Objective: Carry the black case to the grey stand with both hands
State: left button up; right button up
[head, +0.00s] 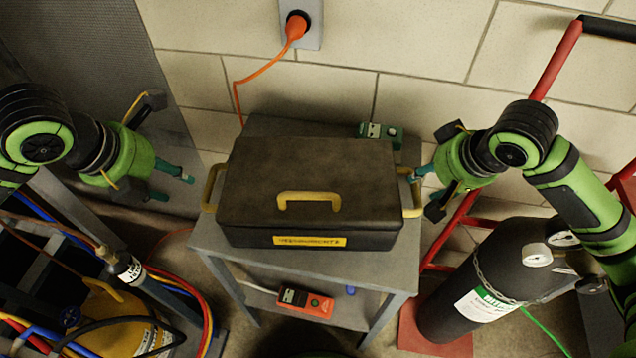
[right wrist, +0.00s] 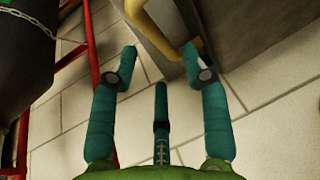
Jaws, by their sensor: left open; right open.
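The black case (head: 315,185) lies flat on a grey table (head: 330,267), lid shut, with a yellow label on its front. It has a yellow front handle (head: 309,198), a left side handle (head: 213,187) and a right side handle (head: 411,196). My left gripper (head: 176,184) is open and empty, left of the left handle and apart from it. My right gripper (head: 422,192) is open at the right handle. In the right wrist view the yellow handle (right wrist: 148,28) lies at the open fingertips (right wrist: 159,50); I cannot tell whether they touch it. No other grey stand is clearly visible.
A green device (head: 381,134) sits behind the case. An orange device (head: 304,303) lies on the lower shelf. An orange cord (head: 262,70) runs from the wall socket. A black gas cylinder (head: 485,275) on a red cart stands right; hoses and a yellow tank (head: 112,325) stand left.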

jog(key=a+v, duration=0.1)
jog(key=v, duration=0.5)
jog(key=shift+d, duration=0.5)
jog(key=shift+s, duration=0.1)
